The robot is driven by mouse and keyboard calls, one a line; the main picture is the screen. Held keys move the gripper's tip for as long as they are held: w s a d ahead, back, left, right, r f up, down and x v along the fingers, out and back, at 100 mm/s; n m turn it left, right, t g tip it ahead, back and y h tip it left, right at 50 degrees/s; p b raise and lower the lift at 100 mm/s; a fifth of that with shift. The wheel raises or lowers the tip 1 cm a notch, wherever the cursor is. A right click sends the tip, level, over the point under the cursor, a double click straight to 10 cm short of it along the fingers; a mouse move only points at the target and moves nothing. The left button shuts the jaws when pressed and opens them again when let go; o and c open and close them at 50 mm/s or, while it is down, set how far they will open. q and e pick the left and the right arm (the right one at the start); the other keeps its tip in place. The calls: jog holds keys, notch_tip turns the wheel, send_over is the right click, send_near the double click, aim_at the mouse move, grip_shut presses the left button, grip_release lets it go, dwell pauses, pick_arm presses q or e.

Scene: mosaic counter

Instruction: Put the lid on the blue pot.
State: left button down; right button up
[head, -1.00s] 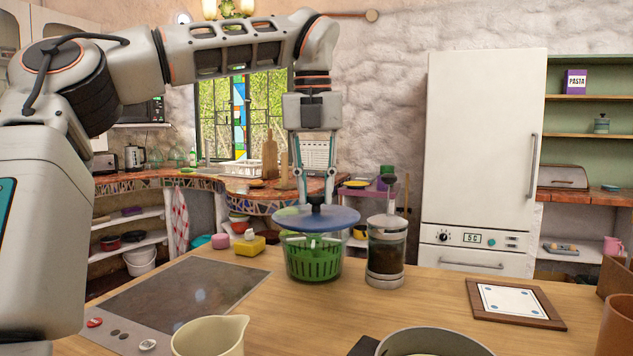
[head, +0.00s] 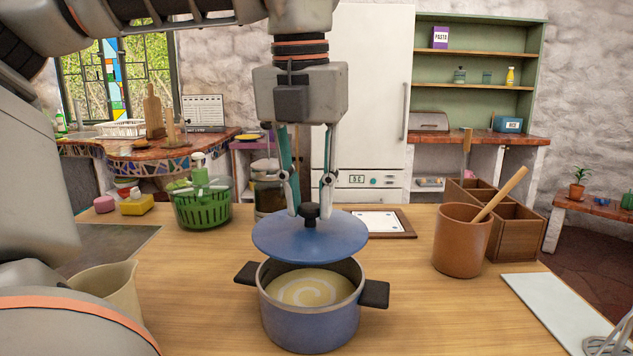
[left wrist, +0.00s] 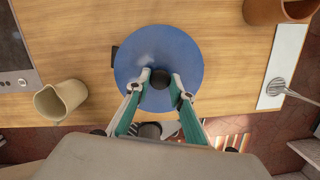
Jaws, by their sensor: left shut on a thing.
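The blue lid (head: 309,238) has a black knob and is held level above the blue pot. My left gripper (head: 310,208) is shut on the lid's knob. The blue pot (head: 308,326) stands on the wooden counter, open, with two black handles and a pale swirled content. The lid hangs over the pot's back part, apart from the rim. In the left wrist view the lid (left wrist: 158,62) hides nearly all of the pot, and my left gripper (left wrist: 166,83) is on its knob. My right gripper is not in view.
A beige jug (head: 108,290) stands left of the pot. A green basket (head: 203,207) and a glass canister (head: 268,194) stand behind. A brown crock (head: 461,240) with a spoon and a wooden box (head: 517,231) are at the right. A white board (head: 562,312) lies at the right front.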

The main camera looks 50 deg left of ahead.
aim_at(309, 229)
pick_arm(q)
jog(key=shift+f, duration=0.65)
jog(key=shift+w+f+b, duration=0.1)
jog(key=shift+f+b, duration=0.45)
jog(key=shift+f, duration=0.95)
jog(key=shift+f+b, duration=0.4)
jog(key=shift+f, duration=0.25)
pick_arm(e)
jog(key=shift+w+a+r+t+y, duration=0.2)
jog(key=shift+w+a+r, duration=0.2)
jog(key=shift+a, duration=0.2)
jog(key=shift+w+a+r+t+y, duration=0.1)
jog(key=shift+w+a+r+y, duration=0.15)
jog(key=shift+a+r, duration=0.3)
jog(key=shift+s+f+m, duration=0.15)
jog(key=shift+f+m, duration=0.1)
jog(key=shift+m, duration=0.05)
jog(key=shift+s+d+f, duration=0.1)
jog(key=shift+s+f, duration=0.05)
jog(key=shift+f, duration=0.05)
pick_arm(q)
jog(key=shift+f, duration=0.1)
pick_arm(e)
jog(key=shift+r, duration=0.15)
pick_arm(q)
jog(key=shift+f, duration=0.25)
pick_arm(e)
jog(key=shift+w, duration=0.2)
